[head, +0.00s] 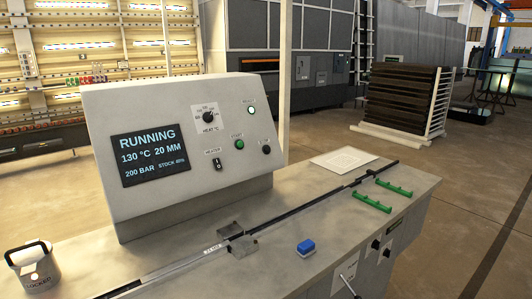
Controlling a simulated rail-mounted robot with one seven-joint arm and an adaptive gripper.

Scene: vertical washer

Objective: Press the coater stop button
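The control panel (185,110) is a pale sloped console on the bench. Its screen (150,155) reads RUNNING, 130 °C, 20 MM, 200 BAR, with a stock line below. A black round button (265,149) sits at the panel's lower right; its small label looks like STOP but is hard to read. Left of it is a green button (239,143) marked START. My gripper is not in view.
The panel also has a heat knob (208,117), a heater switch (217,164) and a lit lamp (251,110). A blue block (306,246), green pieces (370,202) and a sheet (343,159) lie on the bench. A metal container (35,268) stands front left.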

